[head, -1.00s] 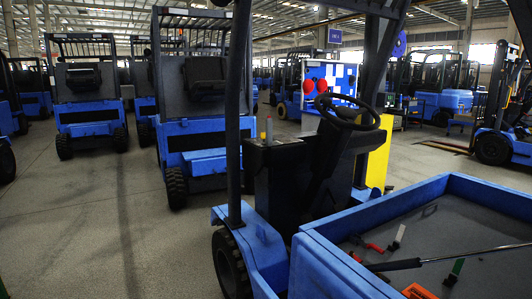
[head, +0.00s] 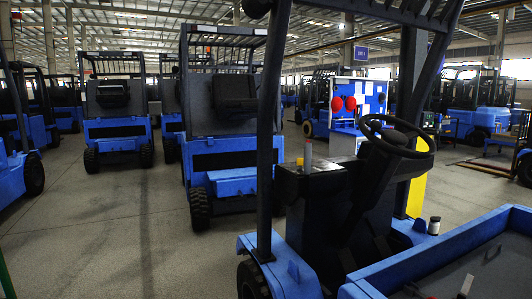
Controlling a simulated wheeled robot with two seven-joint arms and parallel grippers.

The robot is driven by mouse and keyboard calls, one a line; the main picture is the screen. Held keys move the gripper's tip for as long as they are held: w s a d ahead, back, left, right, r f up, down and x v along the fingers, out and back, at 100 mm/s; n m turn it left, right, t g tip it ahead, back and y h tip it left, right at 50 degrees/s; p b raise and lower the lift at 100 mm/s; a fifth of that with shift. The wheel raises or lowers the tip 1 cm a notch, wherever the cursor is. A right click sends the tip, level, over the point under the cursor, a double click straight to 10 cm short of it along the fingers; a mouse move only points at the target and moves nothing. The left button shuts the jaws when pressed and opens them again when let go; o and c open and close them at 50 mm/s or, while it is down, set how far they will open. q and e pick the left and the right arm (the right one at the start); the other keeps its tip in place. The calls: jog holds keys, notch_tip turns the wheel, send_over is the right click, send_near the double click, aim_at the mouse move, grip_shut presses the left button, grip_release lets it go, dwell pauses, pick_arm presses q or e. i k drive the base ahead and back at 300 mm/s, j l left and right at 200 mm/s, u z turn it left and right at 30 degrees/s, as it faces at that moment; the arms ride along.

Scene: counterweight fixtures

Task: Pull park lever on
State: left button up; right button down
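The nearest blue forklift stands at the centre right, with a black steering wheel (head: 397,136) on a dark column. A short grey upright piece (head: 308,155) stands on top of its black dash housing (head: 312,185), left of the wheel; I cannot tell whether it is the park lever. No part is clearly marked as the park lever. Neither of my grippers shows in the head view.
The forklift's dark upright post (head: 267,130) stands left of the dash. Other forklifts (head: 222,120) stand behind. The grey floor (head: 110,230) at left is clear.

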aim_at(308, 155)
jog(key=i+u, duration=0.3)
jog(key=i, duration=0.3)
jog(key=i+u, duration=0.3)
jog(key=i, duration=0.3)
